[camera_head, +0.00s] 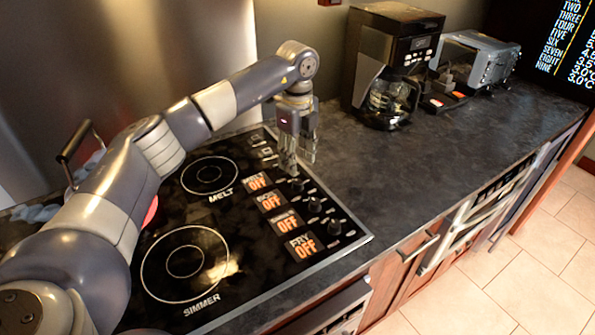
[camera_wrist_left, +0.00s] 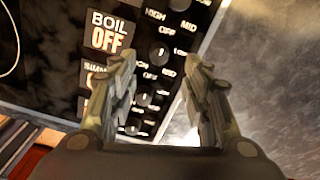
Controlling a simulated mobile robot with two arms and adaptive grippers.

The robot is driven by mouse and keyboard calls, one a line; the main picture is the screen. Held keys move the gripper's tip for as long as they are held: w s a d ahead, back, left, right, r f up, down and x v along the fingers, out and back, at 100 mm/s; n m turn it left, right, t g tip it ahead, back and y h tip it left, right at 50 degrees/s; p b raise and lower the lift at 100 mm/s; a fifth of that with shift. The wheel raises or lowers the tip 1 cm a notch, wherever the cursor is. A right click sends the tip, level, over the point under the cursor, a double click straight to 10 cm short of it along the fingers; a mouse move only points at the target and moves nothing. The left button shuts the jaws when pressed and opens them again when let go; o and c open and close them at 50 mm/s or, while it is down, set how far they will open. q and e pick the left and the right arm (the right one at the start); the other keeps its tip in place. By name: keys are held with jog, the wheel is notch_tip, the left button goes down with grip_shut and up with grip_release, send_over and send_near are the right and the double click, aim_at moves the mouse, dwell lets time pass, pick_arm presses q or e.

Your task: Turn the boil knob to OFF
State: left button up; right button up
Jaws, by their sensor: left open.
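The boil knob (camera_head: 297,184) is a small black knob on the black stovetop, beside an orange display (camera_head: 270,200) reading OFF. In the wrist view, the boil knob (camera_wrist_left: 160,55) appears between the fingertips, and its display (camera_wrist_left: 110,36) reads BOIL OFF. My left gripper (camera_head: 299,165) points down over the knob row, close to the boil knob. It is open and empty in the wrist view (camera_wrist_left: 160,66). I cannot tell whether a finger touches the knob. My right gripper is not in view.
The simmer knob (camera_head: 314,204) and fry knob (camera_head: 334,226) are close beside it; their displays also read OFF. A coffee maker (camera_head: 388,62) and a toaster (camera_head: 474,62) stand on the dark counter (camera_head: 410,160) behind, with clear counter to the right.

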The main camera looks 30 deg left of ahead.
pick_arm(q)
notch_tip(320, 180, up, 5)
jog(key=shift+r, duration=0.15)
dwell(0.6)
